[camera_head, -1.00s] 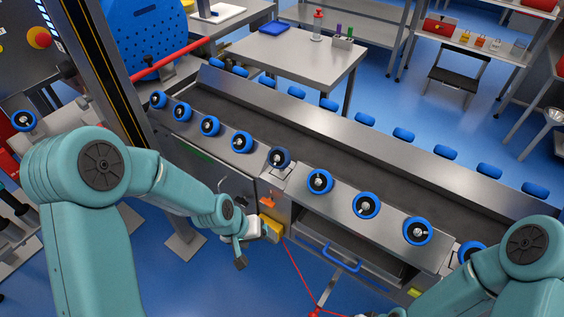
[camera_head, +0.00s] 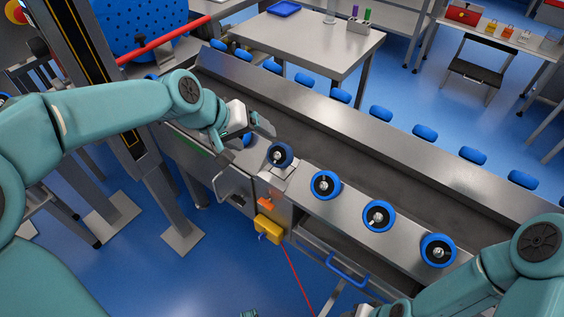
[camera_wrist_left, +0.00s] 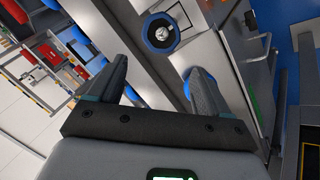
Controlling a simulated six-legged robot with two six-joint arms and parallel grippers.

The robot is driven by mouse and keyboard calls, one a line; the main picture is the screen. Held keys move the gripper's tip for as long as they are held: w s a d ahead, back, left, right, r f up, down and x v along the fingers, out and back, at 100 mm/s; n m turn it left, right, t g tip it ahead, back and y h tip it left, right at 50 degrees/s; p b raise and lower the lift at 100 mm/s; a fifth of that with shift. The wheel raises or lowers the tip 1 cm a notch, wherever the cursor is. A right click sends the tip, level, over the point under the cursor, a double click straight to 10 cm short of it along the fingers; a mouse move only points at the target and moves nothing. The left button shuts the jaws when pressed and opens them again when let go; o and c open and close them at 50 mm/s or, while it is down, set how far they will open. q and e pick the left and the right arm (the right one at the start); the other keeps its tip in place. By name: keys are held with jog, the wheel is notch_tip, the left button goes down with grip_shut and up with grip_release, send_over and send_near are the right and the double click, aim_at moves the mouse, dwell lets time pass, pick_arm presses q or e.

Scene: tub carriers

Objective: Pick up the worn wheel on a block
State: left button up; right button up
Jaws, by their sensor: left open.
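The worn wheel (camera_head: 280,155) is a dull dark-blue wheel with a grey hub, sitting on a small block (camera_head: 276,174) at the near edge of the steel trough. It also shows in the left wrist view (camera_wrist_left: 160,33), ahead of the fingertips. My left gripper (camera_head: 250,132) is open, just left of the worn wheel and a little above it, with no visible contact. In the left wrist view the two fingers (camera_wrist_left: 155,75) stand apart with nothing between them.
Brighter blue wheels (camera_head: 325,184) sit along the trough's near ledge, one partly hidden behind my left gripper. More line the far ledge (camera_head: 381,113). A yellow box (camera_head: 268,229) and a blue drawer handle (camera_head: 347,268) are on the front. A grey table (camera_head: 315,40) stands behind.

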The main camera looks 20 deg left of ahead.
aim_at(276, 151)
pick_arm(q)
jog(key=b+x, duration=0.1)
jog(key=x, duration=1.3)
jog(key=shift+s+d, duration=0.1)
jog(key=shift+s, duration=0.1)
jog(key=c, duration=1.1)
